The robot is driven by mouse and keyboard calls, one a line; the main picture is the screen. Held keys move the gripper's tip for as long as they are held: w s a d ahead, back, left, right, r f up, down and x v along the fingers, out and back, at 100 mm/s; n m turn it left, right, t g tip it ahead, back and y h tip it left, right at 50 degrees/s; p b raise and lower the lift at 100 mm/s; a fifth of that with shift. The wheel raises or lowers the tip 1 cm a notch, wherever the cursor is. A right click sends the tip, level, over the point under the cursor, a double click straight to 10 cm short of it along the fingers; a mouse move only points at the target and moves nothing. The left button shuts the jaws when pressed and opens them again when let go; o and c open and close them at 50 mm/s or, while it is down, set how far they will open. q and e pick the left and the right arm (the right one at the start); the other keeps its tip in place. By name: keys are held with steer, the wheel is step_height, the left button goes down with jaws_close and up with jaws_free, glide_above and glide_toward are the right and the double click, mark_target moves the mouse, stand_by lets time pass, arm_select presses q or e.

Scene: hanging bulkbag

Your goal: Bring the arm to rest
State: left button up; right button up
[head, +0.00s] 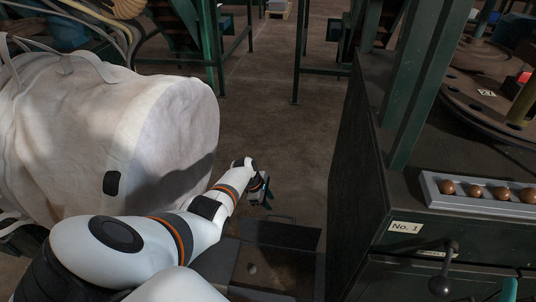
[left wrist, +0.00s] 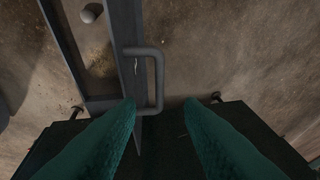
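My left arm (head: 130,245) reaches forward from the lower left in the head view. My left gripper (head: 267,198) is at its end, pointing down, beside the large white bulk bag (head: 75,130). In the left wrist view its two green fingers (left wrist: 160,115) are wide apart with nothing between them. A grey bar handle (left wrist: 157,80) on a metal frame lies beyond the fingertips; I cannot tell how far. A teal tip (head: 510,290) at the lower right of the head view looks like part of my right gripper; the rest is out of view.
A dark cabinet labelled No. 1 (head: 375,235) stands to the right, with a black-knobbed lever (head: 441,284) and a grey tray (head: 432,190) of several brown balls. Green posts (head: 420,80) rise above it. Open floor (head: 262,110) lies ahead.

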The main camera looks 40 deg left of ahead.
stand_by(0.4)
